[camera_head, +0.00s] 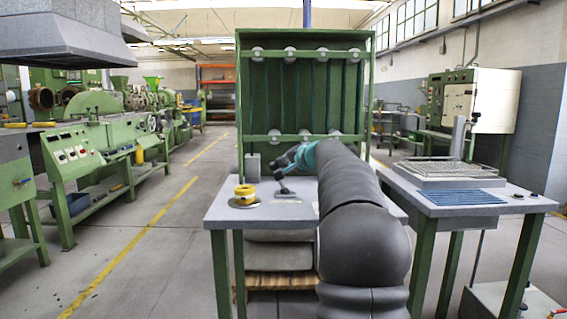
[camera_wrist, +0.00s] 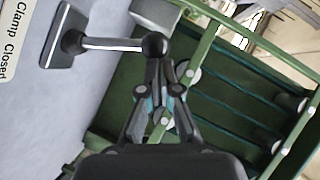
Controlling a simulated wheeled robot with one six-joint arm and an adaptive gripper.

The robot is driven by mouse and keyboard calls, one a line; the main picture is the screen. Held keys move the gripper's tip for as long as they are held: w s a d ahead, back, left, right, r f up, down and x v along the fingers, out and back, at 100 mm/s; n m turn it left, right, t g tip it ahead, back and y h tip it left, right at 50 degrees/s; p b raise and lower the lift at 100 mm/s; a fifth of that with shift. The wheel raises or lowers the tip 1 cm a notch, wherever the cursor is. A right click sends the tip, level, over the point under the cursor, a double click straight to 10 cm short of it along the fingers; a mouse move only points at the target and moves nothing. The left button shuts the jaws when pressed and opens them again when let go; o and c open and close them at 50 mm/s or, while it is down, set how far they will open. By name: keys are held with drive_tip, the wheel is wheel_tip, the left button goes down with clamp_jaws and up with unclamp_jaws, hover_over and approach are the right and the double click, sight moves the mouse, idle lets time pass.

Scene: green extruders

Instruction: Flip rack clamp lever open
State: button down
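The clamp lever is a black base plate (camera_wrist: 62,42) with a thin metal rod (camera_wrist: 112,44) and a black ball knob (camera_wrist: 155,45), on the grey table top. In the wrist view the rod runs from the plate to the knob, right at my fingertips. A label (camera_wrist: 8,40) beside it reads "Clamp Closed". My gripper (camera_wrist: 159,70) has its fingers drawn together, and the knob overlaps their tips. I cannot tell whether they touch it. In the head view my gripper (camera_head: 279,176) is low over the table, just above the small dark lever plate (camera_head: 285,193).
A green rack (camera_head: 305,100) with white rollers stands behind the table (camera_head: 225,212). A yellow roll (camera_head: 244,192) sits on the table left of the lever. A second table (camera_head: 400,178) with a metal tray and blue grid stands at the right.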

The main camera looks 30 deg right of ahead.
drive_tip(key=shift+a, duration=0.1)
drive_tip(key=d+r+v, duration=0.2)
drive_tip(key=v, duration=1)
drive_tip(key=shift+d, duration=0.15)
drive_tip(key=shift+s+r, duration=0.1)
